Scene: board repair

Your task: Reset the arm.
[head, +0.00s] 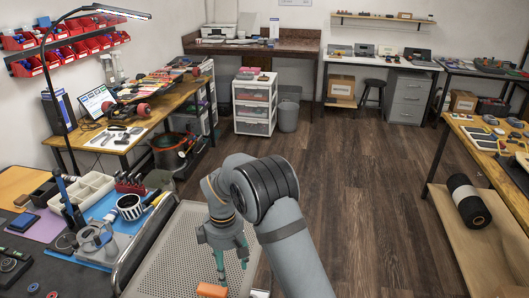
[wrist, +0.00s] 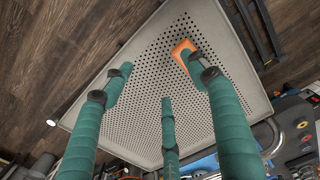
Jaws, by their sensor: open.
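My gripper (head: 232,270) points down over a light grey perforated plate (head: 170,262) at the bottom middle of the head view. Its green fingers are spread apart, with nothing between them. In the wrist view my gripper (wrist: 162,78) shows three separate fingers above the perforated plate (wrist: 140,120). An orange block (head: 211,290) lies on the plate by the fingertips. In the wrist view the orange block (wrist: 181,47) is partly behind the right fingertip; I cannot tell whether they touch. My arm comes in from the bottom of the head view.
A workbench on the left holds a white organizer tray (head: 90,190), a striped mug (head: 130,207) and tools. A wooden table (head: 490,140) stands at the right, with a black roll (head: 468,200) on its lower shelf. The dark wood floor (head: 350,180) between them is clear.

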